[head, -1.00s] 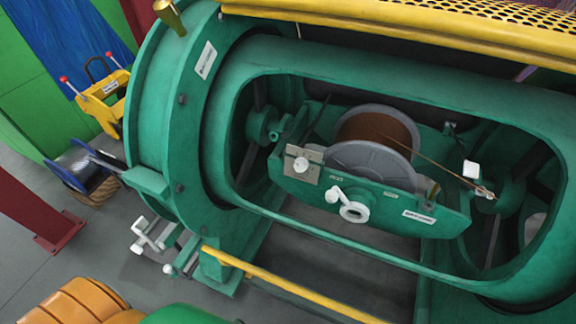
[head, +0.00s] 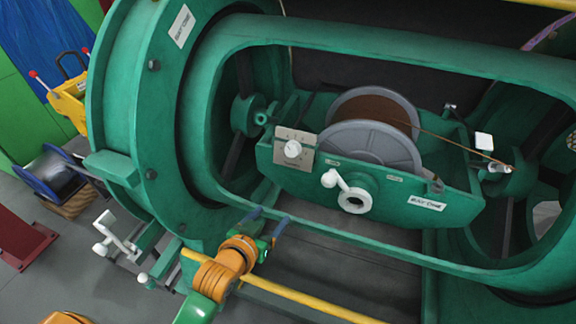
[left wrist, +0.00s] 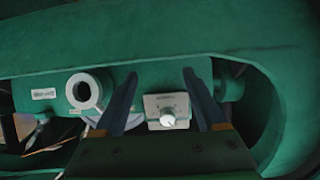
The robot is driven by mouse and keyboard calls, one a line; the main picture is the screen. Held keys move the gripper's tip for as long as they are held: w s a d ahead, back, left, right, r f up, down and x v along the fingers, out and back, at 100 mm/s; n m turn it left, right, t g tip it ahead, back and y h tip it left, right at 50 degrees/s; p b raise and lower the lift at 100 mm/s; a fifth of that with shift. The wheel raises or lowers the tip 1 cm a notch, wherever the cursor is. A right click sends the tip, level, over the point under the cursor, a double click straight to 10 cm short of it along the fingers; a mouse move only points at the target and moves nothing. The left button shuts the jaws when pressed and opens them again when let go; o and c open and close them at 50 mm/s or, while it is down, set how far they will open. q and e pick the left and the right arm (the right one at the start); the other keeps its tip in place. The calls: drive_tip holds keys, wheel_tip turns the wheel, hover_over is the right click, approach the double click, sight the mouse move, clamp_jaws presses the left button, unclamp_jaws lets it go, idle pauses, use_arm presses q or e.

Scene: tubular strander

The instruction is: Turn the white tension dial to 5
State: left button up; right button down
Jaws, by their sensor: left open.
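The white tension dial (head: 292,149) is a small round knob on a light grey plate (head: 294,141) at the left end of the green cradle. It also shows in the left wrist view (left wrist: 168,118), between my fingers in the picture. Its scale marks are too small to read. My left gripper (head: 268,216) is open and empty, below and left of the dial, in front of the frame's lower edge. Its two dark blue fingers also show in the left wrist view (left wrist: 161,73); they are apart from the dial. My right gripper is not in view.
A white crank with a round hub (head: 354,201) sits on the cradle right of the dial. A grey-flanged reel (head: 372,146) stands behind. The green frame (head: 365,248) rims the opening. A yellow rail (head: 300,300) runs below my gripper.

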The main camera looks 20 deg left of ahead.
sight(290, 153)
use_arm(q)
drive_tip(key=w+r+t, duration=0.1)
drive_tip(key=w+r, duration=0.2)
drive_tip(key=w, duration=0.1)
drive_tip(key=w+r+t, duration=0.2)
drive_tip(key=w+r, duration=0.1)
drive_tip(key=w, duration=0.1)
drive_tip(key=w+r+t, duration=0.2)
drive_tip(key=w, duration=0.2)
drive_tip(key=shift+w+d+r+b, duration=0.15)
drive_tip(key=shift+d+r+b, duration=0.1)
drive_tip(key=shift+r+b, duration=0.15)
clamp_jaws()
drive_tip(key=shift+h, duration=0.4)
